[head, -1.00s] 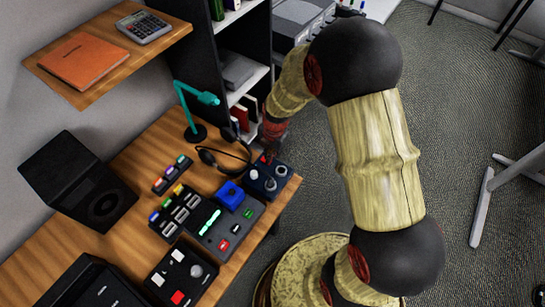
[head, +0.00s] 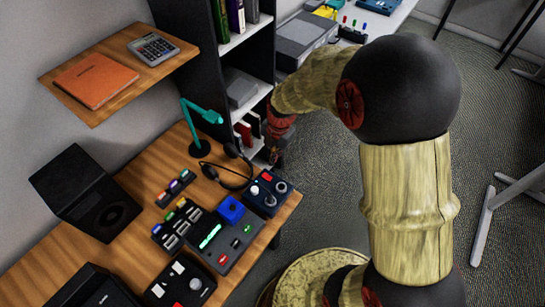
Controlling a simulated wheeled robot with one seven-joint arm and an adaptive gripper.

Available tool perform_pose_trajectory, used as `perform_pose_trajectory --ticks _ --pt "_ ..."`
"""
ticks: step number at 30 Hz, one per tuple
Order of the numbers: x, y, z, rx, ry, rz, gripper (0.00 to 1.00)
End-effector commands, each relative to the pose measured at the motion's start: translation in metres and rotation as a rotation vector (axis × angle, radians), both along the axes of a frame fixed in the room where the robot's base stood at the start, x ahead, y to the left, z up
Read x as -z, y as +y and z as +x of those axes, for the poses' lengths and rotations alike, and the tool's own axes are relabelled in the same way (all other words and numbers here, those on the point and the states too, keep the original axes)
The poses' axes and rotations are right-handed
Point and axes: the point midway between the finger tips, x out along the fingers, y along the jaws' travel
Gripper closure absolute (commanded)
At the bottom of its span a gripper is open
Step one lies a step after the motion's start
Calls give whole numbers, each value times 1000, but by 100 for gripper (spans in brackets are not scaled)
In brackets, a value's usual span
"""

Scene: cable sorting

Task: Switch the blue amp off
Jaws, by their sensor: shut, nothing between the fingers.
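The blue amp (head: 265,197) is a small dark blue box near the right edge of the wooden desk. Two round knobs, a small light spot and a red switch (head: 267,177) show on its top. Which way the switch is tipped is too small to tell. My gripper (head: 273,158) is shut and empty, just beyond the amp's far side in the picture. It appears apart from the amp. My arm comes down to it from the upper right.
A black headset (head: 228,183) lies left of my gripper, near a teal lamp (head: 204,113). A bright blue block (head: 230,209) and a control panel (head: 228,238) sit left of the amp. A dark shelf unit (head: 188,40) stands behind.

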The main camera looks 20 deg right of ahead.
Motion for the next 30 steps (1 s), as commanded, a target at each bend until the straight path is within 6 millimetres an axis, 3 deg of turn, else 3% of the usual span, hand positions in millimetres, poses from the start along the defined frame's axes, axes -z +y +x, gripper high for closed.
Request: perform_pose_trajectory --ticks 13,23,30 --pt "-10 8 9 0 -1 0 100" --pt "-6 9 10 1 -1 0 100" --pt "15 10 11 0 1 0 100"
